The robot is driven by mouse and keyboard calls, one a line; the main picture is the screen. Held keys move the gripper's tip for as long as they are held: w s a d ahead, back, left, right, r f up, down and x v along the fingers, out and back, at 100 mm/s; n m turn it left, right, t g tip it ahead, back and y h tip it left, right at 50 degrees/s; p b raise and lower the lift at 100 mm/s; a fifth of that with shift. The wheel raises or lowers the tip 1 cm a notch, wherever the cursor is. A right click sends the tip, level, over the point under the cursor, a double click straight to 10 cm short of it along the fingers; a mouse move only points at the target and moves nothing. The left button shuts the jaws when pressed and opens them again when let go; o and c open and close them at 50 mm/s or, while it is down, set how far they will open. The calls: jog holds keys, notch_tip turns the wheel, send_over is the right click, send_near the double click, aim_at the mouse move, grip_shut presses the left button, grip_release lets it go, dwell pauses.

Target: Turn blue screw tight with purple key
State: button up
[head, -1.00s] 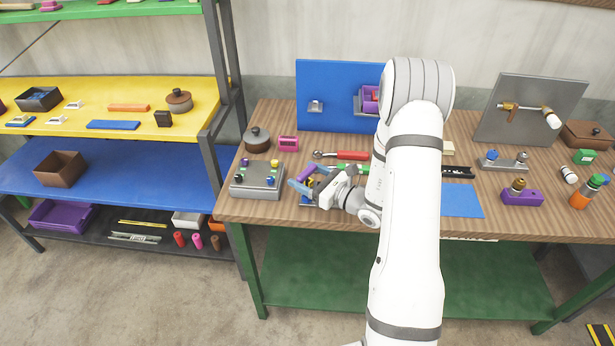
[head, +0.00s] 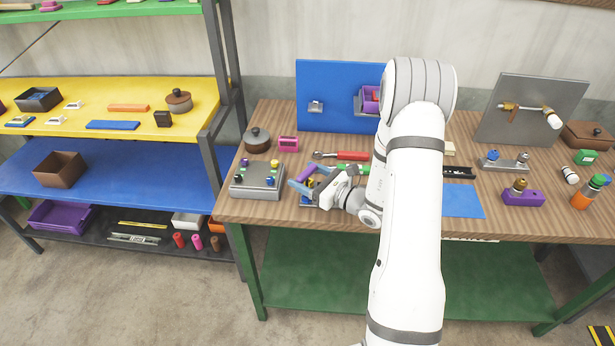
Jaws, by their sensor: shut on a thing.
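My gripper (head: 306,183) is at the front left of the wooden workbench, just right of a grey block. It is shut on a purple key (head: 306,172), which shows between the blue fingers and is partly hidden by them. The grey screw block (head: 257,192) has several coloured screw heads on top. The blue screw (head: 270,181) is at its front right corner, close to the left of my gripper. The key is apart from the block as far as I can tell.
A dark lidded pot (head: 257,140) and a pink block (head: 288,143) stand behind the screw block. A red-handled tool (head: 352,155) lies behind my gripper. A blue upright panel (head: 335,95) stands at the back. A shelf rack (head: 225,70) rises at the left.

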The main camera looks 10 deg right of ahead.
jog(key=shift+f+b, duration=1.4)
jog(key=shift+b, duration=0.05)
jog(key=o, duration=1.5)
jog(key=shift+o, duration=0.2)
jog(key=shift+b+v, duration=0.3)
jog(key=shift+v, duration=2.7)
jog(key=b+v, duration=0.1)
jog(key=v, duration=0.5)
jog(key=shift+s+d+b, duration=0.15)
jog(key=shift+s+b, duration=0.05)
jog(key=shift+b, duration=0.1)
jog(key=shift+s+d, duration=0.4)
jog(key=shift+s, duration=0.1)
